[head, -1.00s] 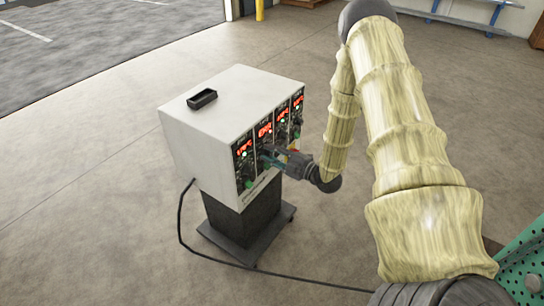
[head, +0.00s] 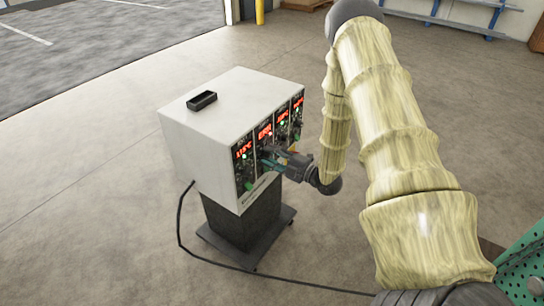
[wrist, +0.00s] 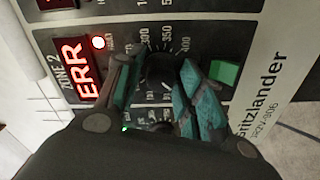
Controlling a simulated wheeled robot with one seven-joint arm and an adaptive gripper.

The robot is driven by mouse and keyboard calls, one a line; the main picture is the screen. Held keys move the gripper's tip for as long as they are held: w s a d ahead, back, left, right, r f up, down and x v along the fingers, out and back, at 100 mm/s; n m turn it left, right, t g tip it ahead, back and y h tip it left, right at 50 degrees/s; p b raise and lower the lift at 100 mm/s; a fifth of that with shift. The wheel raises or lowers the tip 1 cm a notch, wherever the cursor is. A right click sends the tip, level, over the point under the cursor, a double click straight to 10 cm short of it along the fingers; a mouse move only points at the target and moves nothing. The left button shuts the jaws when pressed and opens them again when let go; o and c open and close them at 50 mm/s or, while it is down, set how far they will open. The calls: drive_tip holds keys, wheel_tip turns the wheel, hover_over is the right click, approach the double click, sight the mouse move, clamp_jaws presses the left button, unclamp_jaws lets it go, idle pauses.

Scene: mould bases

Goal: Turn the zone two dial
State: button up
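The zone two dial (wrist: 160,72) is a black knob on the dark control panel, ringed by printed numbers in the wrist view. The zone two display (wrist: 88,72) beside it reads ERR in red, and a red lamp (wrist: 98,43) is lit. My gripper (wrist: 162,80) is at the panel with one teal-padded finger on each side of the dial. The fingers look spread, apart from the knob; the fingers hide part of the dial's surroundings. In the head view my gripper (head: 272,157) reaches the front of the white controller box (head: 190,140).
The other zones' displays and knobs sit close on either side on the same panel. A green rocker switch (wrist: 224,72) is right of the dial in the wrist view. A small black tray (head: 202,100) lies on the box. A black cable (head: 185,225) runs over the clear floor.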

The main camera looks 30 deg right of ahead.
idle(0.3)
drive_tip(key=v, duration=1.2)
drive_tip(key=shift+a+f, duration=0.1)
idle(0.3)
drive_tip(key=s+a+f+m+g+h+p, duration=0.1)
drive_tip(key=s+a+f+m+g+h, duration=0.25)
drive_tip(key=a+f+m, duration=0.3)
drive_tip(key=s+a+f+m+g+h+p, duration=0.25)
drive_tip(key=a+f+m+g, duration=0.25)
drive_tip(key=a+f, duration=0.3)
drive_tip(key=s+a+f+m+g, duration=0.1)
drive_tip(key=s+a+m+g, duration=0.1)
drive_tip(key=s, duration=0.5)
drive_tip(key=s+a+f+m+g, duration=0.2)
drive_tip(key=s+a+m+g, duration=0.1)
drive_tip(key=s, duration=0.5)
drive_tip(key=s+a+f+m+g+h, duration=0.1)
drive_tip(key=s+a+m+g, duration=0.1)
drive_tip(key=s+a, duration=0.3)
drive_tip(key=shift+s+f+m+g+p, duration=0.1)
drive_tip(key=shift+s+m+g+p, duration=0.15)
drive_tip(key=shift+s, duration=0.5)
drive_tip(key=shift+s+f+m+g+p, duration=0.1)
drive_tip(key=shift+s+g, duration=0.2)
drive_tip(key=shift+s, duration=0.45)
